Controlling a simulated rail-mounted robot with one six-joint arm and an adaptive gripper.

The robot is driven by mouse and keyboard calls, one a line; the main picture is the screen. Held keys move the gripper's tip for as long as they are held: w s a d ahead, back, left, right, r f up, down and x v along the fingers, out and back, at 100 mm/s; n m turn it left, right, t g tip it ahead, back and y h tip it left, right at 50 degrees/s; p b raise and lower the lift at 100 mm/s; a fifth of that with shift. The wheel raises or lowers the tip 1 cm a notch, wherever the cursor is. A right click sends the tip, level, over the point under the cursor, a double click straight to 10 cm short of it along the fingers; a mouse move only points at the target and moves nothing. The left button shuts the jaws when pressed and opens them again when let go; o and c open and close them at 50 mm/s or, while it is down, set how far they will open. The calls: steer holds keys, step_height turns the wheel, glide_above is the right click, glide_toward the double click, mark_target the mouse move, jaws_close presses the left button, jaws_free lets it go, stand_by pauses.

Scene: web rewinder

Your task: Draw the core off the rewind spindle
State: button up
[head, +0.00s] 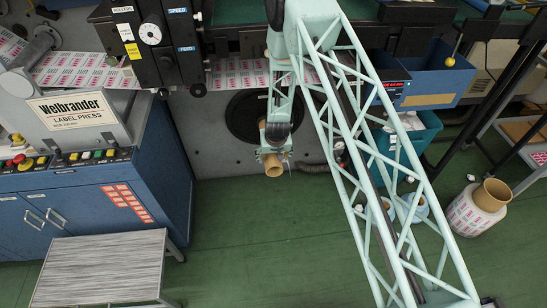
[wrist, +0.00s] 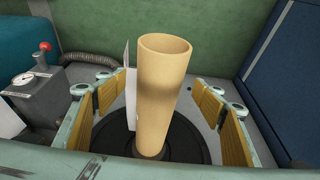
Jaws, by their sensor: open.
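The core (wrist: 161,90) is a plain tan tube, seen end-on from above in the wrist view and sticking out from the black round disc (wrist: 180,139). The spindle inside it is hidden. My gripper (wrist: 158,104) is open, with padded fingers on both sides of the core and a visible gap on each side. A thin white strip (wrist: 131,88) stands against the core's left side. In the head view the core (head: 273,168) points out below my gripper (head: 272,154), and the black disc (head: 245,118) shows behind.
A gauge box with a red knob (wrist: 37,95) is left in the wrist view. In the head view, a blue bin (head: 440,72) and a teal bin (head: 415,150) stand right. A label roll (head: 474,214) is on the floor.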

steer(key=shift+b+x, duration=1)
steer(key=shift+x, duration=1.4)
steer(key=c, duration=1.1)
steer(key=shift+r, duration=0.2)
